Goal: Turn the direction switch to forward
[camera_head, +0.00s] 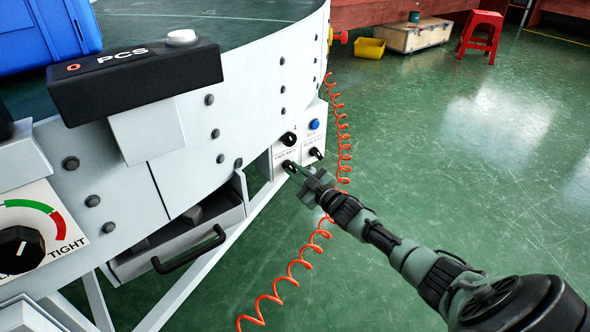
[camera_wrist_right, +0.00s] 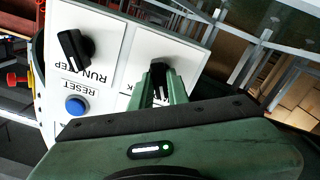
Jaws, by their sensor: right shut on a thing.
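A white control panel (camera_head: 302,140) sits on the side of the curved conveyor. The black direction switch (camera_wrist_right: 158,80) is on its lower left in the head view. Its label is mostly covered; a letter K shows beside it in the right wrist view. My right gripper (camera_head: 292,167) reaches it from the lower right, with its two green fingers closed on either side of the knob. The right gripper also shows in the right wrist view (camera_wrist_right: 160,88). The knob's pointer angle is hard to tell. My left gripper is not in view.
Beside the gripped knob is the RUN STEP knob (camera_wrist_right: 75,50), and near it the blue RESET button (camera_wrist_right: 76,106). Another black knob (camera_head: 289,139) is above. A coiled orange hose (camera_head: 342,150) hangs behind my gripper. A drawer (camera_head: 190,235) is lower left. The floor to the right is open.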

